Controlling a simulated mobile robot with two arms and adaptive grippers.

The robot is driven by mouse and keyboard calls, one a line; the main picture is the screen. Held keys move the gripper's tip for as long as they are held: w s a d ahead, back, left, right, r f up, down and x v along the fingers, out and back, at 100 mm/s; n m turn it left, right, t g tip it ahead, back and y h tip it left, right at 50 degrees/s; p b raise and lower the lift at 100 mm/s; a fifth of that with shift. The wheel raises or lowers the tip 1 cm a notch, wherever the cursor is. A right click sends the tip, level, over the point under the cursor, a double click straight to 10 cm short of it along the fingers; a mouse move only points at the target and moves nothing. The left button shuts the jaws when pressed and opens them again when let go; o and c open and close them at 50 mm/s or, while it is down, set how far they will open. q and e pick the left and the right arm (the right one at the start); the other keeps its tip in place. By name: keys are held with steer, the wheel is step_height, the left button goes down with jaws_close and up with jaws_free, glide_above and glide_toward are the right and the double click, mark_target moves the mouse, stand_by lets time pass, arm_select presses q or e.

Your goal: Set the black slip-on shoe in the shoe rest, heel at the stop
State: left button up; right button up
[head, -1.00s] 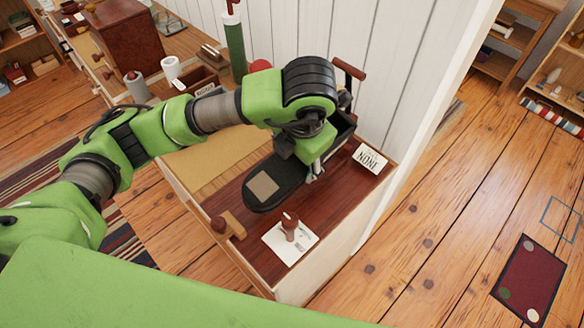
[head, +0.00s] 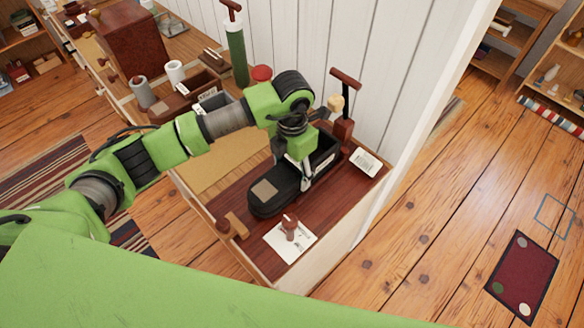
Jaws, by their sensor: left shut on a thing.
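The black slip-on shoe (head: 284,203) is over the dark red-brown top of the bench. Its rounded toe with a tan patch points to the lower left, and its open mouth (head: 323,157) is at the upper right. My left gripper (head: 303,180) comes down on the middle of the shoe and is shut on it; the wrist hides part of it. A red-brown upright block (head: 343,131) stands just beyond the heel end. I cannot tell whether it is the stop of the shoe rest, or whether heel and block touch. My right gripper is not in view.
A white sheet with a small brown stamp-like object (head: 290,228) and a wooden piece (head: 237,226) lie in front of the toe. A white plank wall (head: 400,70) rises behind. A dark T-handle (head: 345,78) stands at the back.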

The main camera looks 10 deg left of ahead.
arm_select(q)
steer(key=shift+f, duration=0.55)
steer(key=shift+f, duration=0.25)
steer(key=o, duration=1.6)
steer(key=shift+c, duration=0.2)
steer(key=shift+o, duration=0.3)
steer(key=shift+r, duration=0.1)
